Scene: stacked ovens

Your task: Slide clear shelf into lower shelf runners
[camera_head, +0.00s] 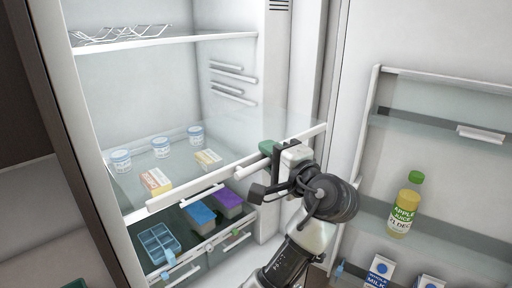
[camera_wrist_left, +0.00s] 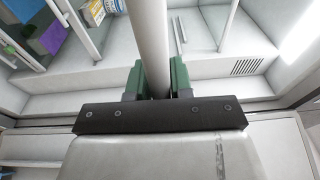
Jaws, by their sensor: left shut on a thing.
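The clear shelf is a see-through panel with a white front bar (camera_head: 200,183). It slants across the front of the fridge, its right end sticking out past the inner right wall. My left gripper (camera_head: 268,149) is shut on this bar, right of its middle. In the left wrist view, the green fingertips (camera_wrist_left: 159,82) clasp the bar (camera_wrist_left: 148,35) from both sides. Lower shelf runners (camera_head: 232,94) show on the inner right wall, above and behind the panel. The left-wall runners cannot be made out. My right gripper is not in view.
Several tubs (camera_head: 160,147) and small boxes (camera_head: 156,181) stand below or behind the clear panel. Drawers with an ice tray (camera_head: 159,243) and blue and purple packs are underneath. An upper shelf (camera_head: 170,42) holds a wire rack. The open door holds a juice bottle (camera_head: 405,208) and milk cartons.

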